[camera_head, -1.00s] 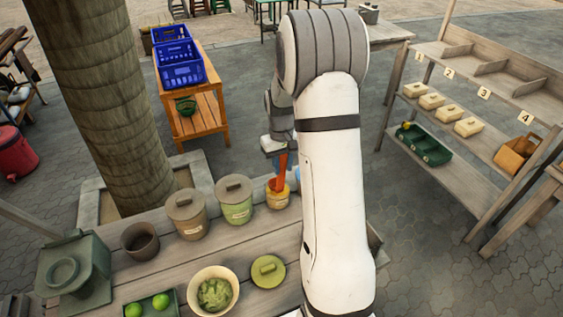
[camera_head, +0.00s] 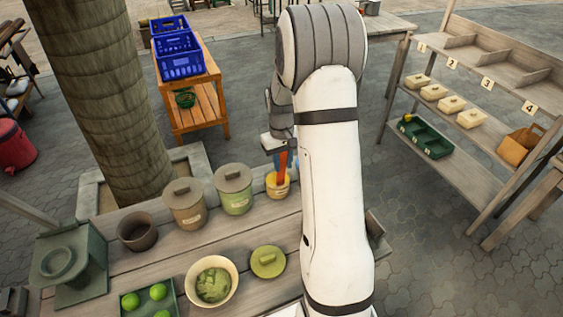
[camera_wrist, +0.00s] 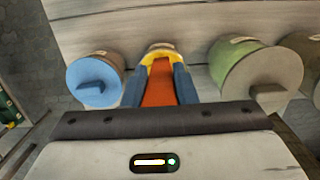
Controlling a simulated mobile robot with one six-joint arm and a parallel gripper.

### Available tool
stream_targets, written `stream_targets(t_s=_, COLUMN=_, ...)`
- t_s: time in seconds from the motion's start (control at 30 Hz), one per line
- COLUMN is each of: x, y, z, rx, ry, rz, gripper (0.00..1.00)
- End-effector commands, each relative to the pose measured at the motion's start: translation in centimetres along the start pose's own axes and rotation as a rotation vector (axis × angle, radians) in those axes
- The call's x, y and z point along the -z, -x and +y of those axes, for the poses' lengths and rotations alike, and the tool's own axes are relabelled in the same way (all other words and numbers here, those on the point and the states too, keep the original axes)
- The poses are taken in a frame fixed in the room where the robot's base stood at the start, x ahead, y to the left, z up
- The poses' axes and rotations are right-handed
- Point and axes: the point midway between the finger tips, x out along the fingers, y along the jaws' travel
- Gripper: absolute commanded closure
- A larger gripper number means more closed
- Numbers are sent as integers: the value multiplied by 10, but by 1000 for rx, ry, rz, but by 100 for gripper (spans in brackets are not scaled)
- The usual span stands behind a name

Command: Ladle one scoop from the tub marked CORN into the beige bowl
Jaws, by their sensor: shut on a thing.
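My gripper (camera_head: 282,155) is shut on an orange ladle handle (camera_head: 283,162) above a small yellow tub (camera_head: 277,188). In the wrist view the blue fingers of my gripper (camera_wrist: 160,85) flank the orange handle (camera_wrist: 160,88), which points down into the open yellow tub (camera_wrist: 152,49). The ladle's scoop end is hidden, so I cannot tell what it holds. The tub's label is too small to read. The beige bowl (camera_head: 234,287), with green stuff inside, stands nearer on the table, left of my arm.
A brown lidded tub (camera_head: 185,205) and a green lidded tub (camera_head: 234,192) stand left of the yellow one. A blue lidded tub (camera_wrist: 94,82) is on its other side. A green lid (camera_head: 268,262) lies right of the bowl. A green tray (camera_head: 130,292) holds limes.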

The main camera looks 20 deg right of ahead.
Motion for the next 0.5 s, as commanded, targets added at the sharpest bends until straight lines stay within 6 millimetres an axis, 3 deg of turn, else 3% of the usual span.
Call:
stream_targets(t_s=0.27, x=0, y=4, z=0, rx=0, ry=-1, rz=1, gripper=100)
stream_targets(t_s=0.5, x=-2, y=30, z=1, rx=0, ry=-1, rz=2, gripper=100)
